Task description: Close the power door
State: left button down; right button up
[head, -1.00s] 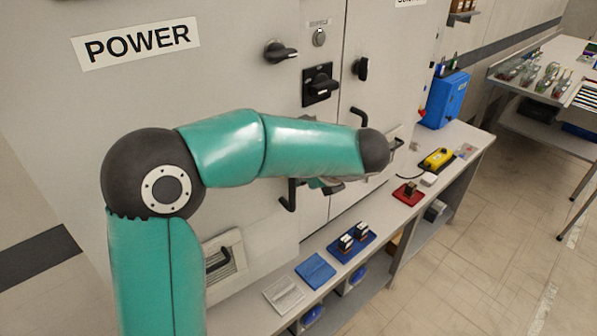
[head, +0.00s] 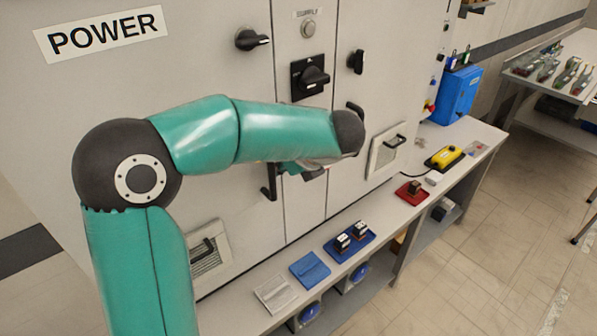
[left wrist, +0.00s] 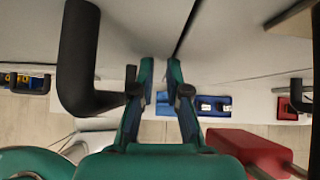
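The power door (head: 110,90) is the large grey cabinet panel labelled POWER at the left of the head view. It looks about flush with the cabinet; a small gap cannot be ruled out. Its black handle (head: 268,182) stands near its right edge. A black bent handle (left wrist: 80,60) is large at the left of the left wrist view. My left gripper (head: 305,170) is in front of the cabinet near the handle, partly hidden by its wrist. Its fingers (left wrist: 161,70) are apart with nothing between them, and the bent handle is to their left. My right gripper is not in view.
A narrow shelf (head: 225,312) runs along the cabinet below my arm, with a blue tray (head: 362,243), a red tray (head: 405,197) and a yellow control box (head: 446,156). Black knobs (head: 252,40) project from the cabinet. The floor (head: 480,250) to the right is clear.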

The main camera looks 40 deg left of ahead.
pick_arm(q)
jog(key=d+f+b+v, duration=0.1)
jog(key=d+f+v, duration=0.1)
jog(key=v, duration=1)
jog(key=shift+s+d+r+b, duration=0.2)
jog(key=shift+d+r+b, duration=0.05)
jog(key=shift+r+b, duration=0.1)
jog(key=shift+s+f, duration=0.1)
